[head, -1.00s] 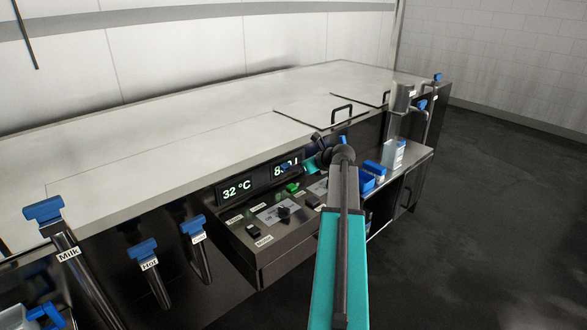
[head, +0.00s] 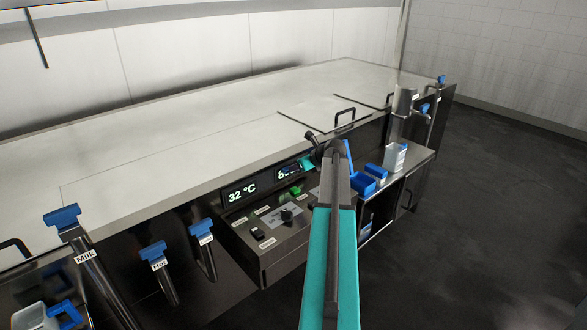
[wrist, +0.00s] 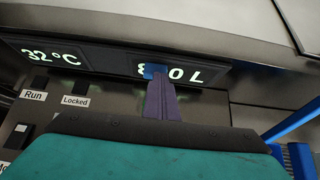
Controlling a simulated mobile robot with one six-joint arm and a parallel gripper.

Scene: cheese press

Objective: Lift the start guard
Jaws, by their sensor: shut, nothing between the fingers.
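The control panel (head: 270,226) carries a small green part (head: 295,190) below the displays; I cannot tell whether this is the start guard or a button. In the wrist view the panel shows at lower left with "Run" (wrist: 33,96) and "Locked" (wrist: 75,101) labels. No guard can be made out there; my gripper body hides much of the panel. My gripper (wrist: 155,73) is shut and empty, its blue tips in front of the litre display (wrist: 185,72). In the head view my arm partly covers the gripper.
The temperature display (head: 242,190) reads 32 °C. A black knob (head: 287,215) and a switch (head: 257,233) sit on the panel. The steel worktop (head: 190,140) overhangs above. Blue-handled taps (head: 153,255) are at left.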

